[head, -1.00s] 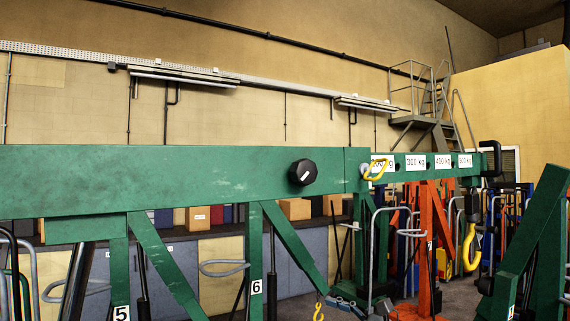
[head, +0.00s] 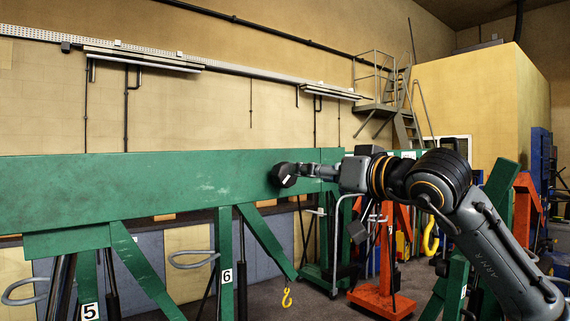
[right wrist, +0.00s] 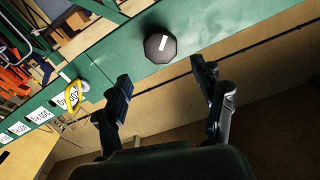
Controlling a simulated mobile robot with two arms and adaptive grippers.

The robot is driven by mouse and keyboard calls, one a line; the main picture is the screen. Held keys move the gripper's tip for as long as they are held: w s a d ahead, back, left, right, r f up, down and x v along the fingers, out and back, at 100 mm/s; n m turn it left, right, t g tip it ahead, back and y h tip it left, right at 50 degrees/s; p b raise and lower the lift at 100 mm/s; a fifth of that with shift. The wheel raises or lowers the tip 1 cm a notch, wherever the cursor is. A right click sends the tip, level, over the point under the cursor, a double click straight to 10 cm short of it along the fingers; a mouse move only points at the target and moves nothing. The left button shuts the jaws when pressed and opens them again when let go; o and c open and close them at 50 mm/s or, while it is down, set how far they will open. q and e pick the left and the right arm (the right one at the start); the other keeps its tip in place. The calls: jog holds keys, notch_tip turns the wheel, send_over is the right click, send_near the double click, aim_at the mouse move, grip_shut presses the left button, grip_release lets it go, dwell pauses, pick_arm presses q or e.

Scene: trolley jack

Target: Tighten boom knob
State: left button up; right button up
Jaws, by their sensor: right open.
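The boom knob (head: 283,175) is black and many-sided with a white mark. It sits on the side of the long green boom (head: 120,190). My right gripper (head: 302,171) reaches in from the right, with its fingers just to the right of the knob in the head view. In the right wrist view the knob (right wrist: 159,46) lies beyond and between the spread fingertips of my right gripper (right wrist: 161,71), which look apart from it. The white mark runs slanted across the knob's face. My left gripper is not in view.
A yellow hook (right wrist: 75,95) hangs by the weight labels on the boom in the right wrist view. Green supports numbered 5 and 6 (head: 227,275) stand below the boom. An orange stand (head: 385,295) is behind my right arm. A yellow hook (head: 287,297) hangs lower down.

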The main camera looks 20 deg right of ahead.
aim_at(288, 170)
jog(key=p+x, duration=0.3)
jog(key=x, duration=0.5)
jog(key=shift+a+r+p, duration=0.15)
jog(key=shift+a+p, duration=0.05)
jog(key=shift+p, duration=0.2)
jog(key=shift+w+a, duration=0.15)
jog(key=shift+w, duration=0.45)
jog(key=c, duration=1.2)
